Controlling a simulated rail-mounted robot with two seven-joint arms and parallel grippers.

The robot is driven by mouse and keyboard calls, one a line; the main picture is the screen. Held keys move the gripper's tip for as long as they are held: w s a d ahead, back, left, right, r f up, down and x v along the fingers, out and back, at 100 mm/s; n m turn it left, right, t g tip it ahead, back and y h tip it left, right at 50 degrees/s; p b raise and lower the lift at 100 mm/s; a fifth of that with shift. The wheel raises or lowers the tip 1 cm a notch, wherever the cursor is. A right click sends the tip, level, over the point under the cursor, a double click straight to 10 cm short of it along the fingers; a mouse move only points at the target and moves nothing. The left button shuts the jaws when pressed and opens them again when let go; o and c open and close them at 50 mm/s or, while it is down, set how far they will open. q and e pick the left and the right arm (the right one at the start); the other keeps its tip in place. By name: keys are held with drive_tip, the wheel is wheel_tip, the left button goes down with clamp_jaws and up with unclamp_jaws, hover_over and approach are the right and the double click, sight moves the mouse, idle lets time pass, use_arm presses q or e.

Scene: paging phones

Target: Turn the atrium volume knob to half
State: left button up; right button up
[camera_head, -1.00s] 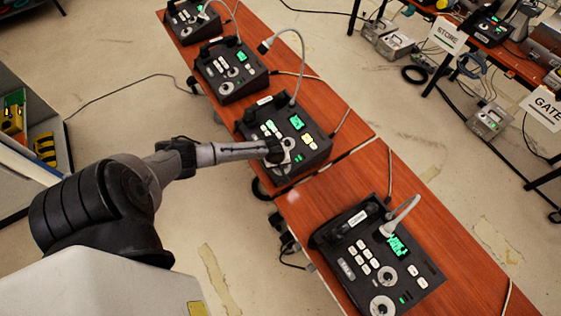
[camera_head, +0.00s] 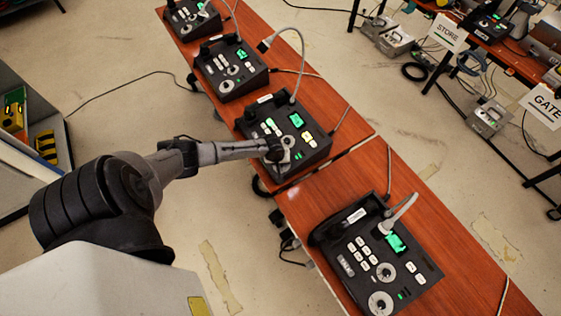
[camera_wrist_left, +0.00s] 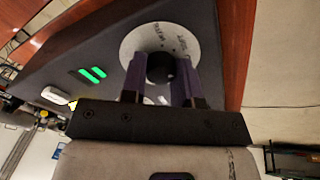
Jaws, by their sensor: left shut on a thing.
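Several dark paging phones stand in a row on the wooden tables. My left arm reaches to the third console from the far end (camera_head: 313,138), and my left gripper (camera_head: 284,155) is at a dial near its front edge. In the left wrist view my left gripper (camera_wrist_left: 160,82) has its two fingers on either side of a round black knob (camera_wrist_left: 160,66), shut on it. The knob sits on a white dial plate (camera_wrist_left: 143,35) with lettering too small to read. The dial's pointer setting is not clear. My right gripper is not in view.
The nearest console (camera_head: 360,248) has two dials and a gooseneck microphone (camera_head: 401,212). Another console (camera_head: 230,72) stands farther up the row. A gooseneck microphone (camera_head: 301,50) arches over the worked console. Signs reading STORE (camera_head: 447,34) and GATE (camera_head: 544,106) hang at the right.

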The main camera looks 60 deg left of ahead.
use_arm(q)
drive_tip(key=o, duration=0.9)
drive_tip(key=shift+r, duration=0.1)
drive_tip(key=shift+s+r, duration=0.1)
drive_tip(key=shift+r, duration=0.2)
drive_tip(key=shift+p+v, duration=1.2)
drive_tip(key=shift+v, duration=5.3)
